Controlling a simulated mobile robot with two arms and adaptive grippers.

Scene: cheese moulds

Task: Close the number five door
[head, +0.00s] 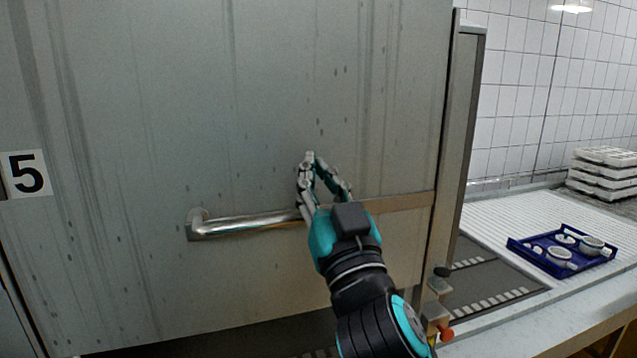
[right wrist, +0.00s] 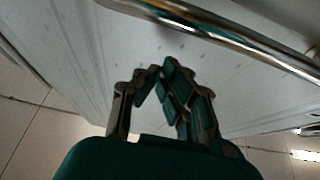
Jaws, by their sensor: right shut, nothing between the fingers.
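The number five door (head: 150,110) is a large grey metal panel with vertical streaks, filling the left and middle of the head view. A white label with a black 5 (head: 27,174) is at its left. A horizontal metal bar handle (head: 245,224) crosses its lower part; the handle also shows at the top of the right wrist view (right wrist: 225,40). My right gripper (head: 309,157) is shut and empty, in front of the door at the handle's right part, partly hiding the bar. Whether it touches the door or bar I cannot tell. My left gripper is not in view.
A steel post (head: 457,130) stands at the door's right. Beyond it a white ribbed counter (head: 500,220) carries a blue tray (head: 517,250) with white moulds (head: 559,256) and a stack of white trays (head: 605,172). A red knob (head: 446,333) is low on the post.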

